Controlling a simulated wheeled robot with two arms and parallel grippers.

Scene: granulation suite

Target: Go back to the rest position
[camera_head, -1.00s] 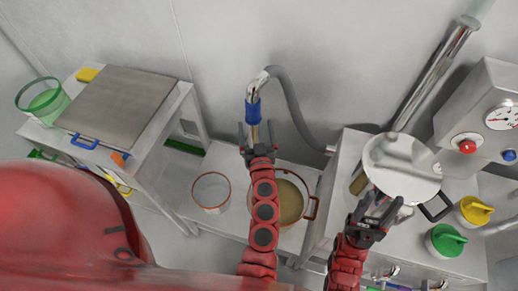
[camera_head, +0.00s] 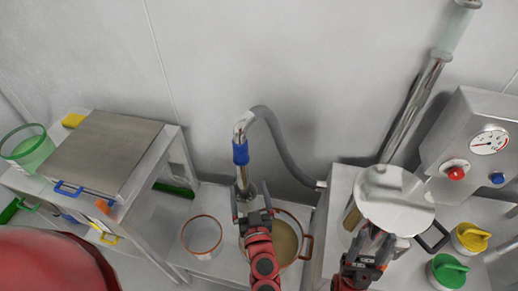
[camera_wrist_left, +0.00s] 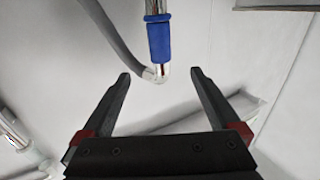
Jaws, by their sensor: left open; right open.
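My left gripper (camera_head: 252,203) is open and empty in the head view.
An empty clear container (camera_head: 202,236) stands beside the pot.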

